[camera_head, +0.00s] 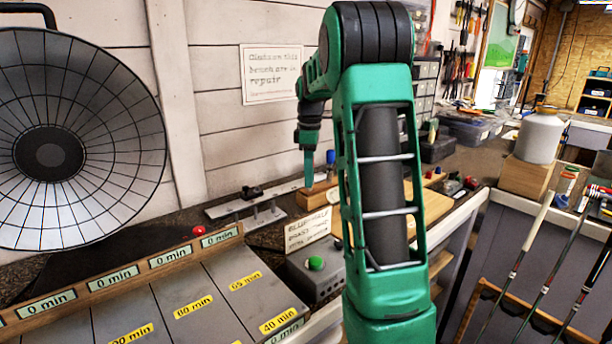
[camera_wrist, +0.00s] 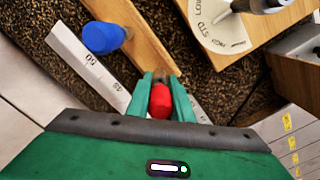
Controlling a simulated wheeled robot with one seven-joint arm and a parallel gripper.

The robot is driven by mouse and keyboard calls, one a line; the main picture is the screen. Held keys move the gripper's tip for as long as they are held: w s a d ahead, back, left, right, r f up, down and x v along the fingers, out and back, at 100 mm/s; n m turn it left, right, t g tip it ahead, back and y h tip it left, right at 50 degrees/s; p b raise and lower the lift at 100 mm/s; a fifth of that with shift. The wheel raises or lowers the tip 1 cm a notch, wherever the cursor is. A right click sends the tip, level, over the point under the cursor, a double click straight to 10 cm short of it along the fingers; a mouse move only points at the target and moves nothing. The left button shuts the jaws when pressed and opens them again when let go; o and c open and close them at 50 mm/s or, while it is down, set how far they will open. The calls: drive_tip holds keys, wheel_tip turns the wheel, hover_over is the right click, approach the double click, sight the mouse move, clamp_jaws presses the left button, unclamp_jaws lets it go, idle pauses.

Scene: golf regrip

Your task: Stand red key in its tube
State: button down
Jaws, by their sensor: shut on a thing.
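My gripper (camera_wrist: 161,78) is shut on the red key (camera_wrist: 160,101), whose red end shows between the two green fingers in the wrist view. The rest of the key is hidden. In the head view my gripper (camera_head: 309,178) points down at the left end of a wooden block (camera_head: 322,197); the red key cannot be made out there. In the wrist view the fingertips overlap the near end of the wooden block (camera_wrist: 143,38); I cannot tell whether they touch it. I cannot make out the red key's tube.
A blue-topped piece (camera_wrist: 103,38) is beside the wooden block in the wrist view; it also shows in the head view (camera_head: 331,157). A white marked ruler (camera_wrist: 85,62) lies to its left. A dial plate (camera_wrist: 220,28) is at upper right. A grey green-button box (camera_head: 316,278) stands nearer.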

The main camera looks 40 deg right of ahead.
drive_tip(key=c, duration=1.5)
unclamp_jaws()
wheel_tip(320, 180, up, 11)
drive_tip(key=shift+f, duration=0.2)
